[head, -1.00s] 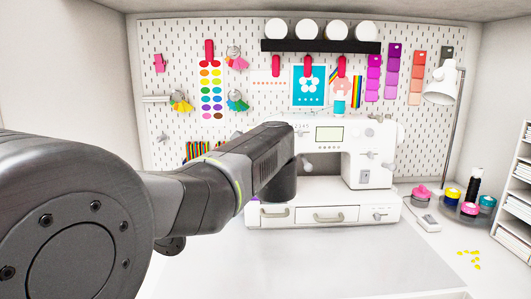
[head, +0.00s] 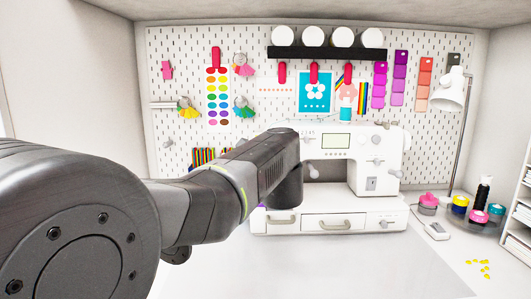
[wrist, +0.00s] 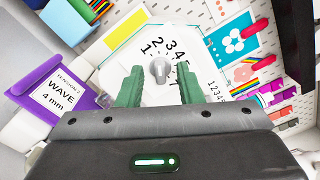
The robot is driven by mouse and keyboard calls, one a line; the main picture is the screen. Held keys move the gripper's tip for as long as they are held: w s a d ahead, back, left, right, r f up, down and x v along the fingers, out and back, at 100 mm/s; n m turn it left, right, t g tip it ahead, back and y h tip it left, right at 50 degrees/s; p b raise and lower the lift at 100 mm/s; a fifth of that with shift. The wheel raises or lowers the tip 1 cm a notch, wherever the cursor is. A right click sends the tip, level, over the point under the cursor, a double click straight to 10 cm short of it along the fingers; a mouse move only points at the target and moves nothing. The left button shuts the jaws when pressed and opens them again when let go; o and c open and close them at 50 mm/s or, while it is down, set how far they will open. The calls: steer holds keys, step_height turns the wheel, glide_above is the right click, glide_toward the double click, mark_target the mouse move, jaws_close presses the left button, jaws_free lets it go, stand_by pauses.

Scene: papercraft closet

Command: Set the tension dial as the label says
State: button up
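The tension dial (wrist: 159,70) is a small grey knob on a white face in the wrist view, ringed by large black numbers; 1, 2, 3 and 4 are readable. Its exact setting is too small to tell. A white label (wrist: 62,93) in a purple holder reads "WAVE" and "4 mm" under a small line that begins "TENSION". My gripper (wrist: 160,84) has two green fingers, spread apart, one on each side of the dial in the picture, with nothing between them touching. In the head view my arm hides the gripper, the dial and the label.
The white sewing machine (head: 372,160) stands on a drawer base (head: 313,218) before a pegboard (head: 215,143). A lamp (head: 448,92), jars (head: 460,205) and yellow bits (head: 480,268) are at the right.

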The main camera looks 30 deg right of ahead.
steer(key=v, duration=1.3)
steer(key=shift+s+b, duration=0.35)
steer(key=shift+b, duration=0.05)
steer(key=shift+w+a+r, duration=0.1)
steer(key=shift+w, duration=0.05)
steer(key=x, duration=1.3)
steer(key=shift+w+p, duration=0.25)
steer(key=shift+p, duration=0.2)
steer(key=shift+s, duration=0.1)
steer(key=s+m+p, duration=0.1)
steer(key=m+p, duration=0.3)
steer(key=p, duration=0.1)
steer(key=s+a+m+p, duration=0.1)
steer(key=m+p, duration=0.3)
steer(key=p, duration=0.1)
steer(key=s+m+p, duration=0.1)
steer(key=m+p, duration=0.3)
steer(key=p, duration=0.1)
steer(key=shift+s+a, duration=0.15)
stand_by(1.4)
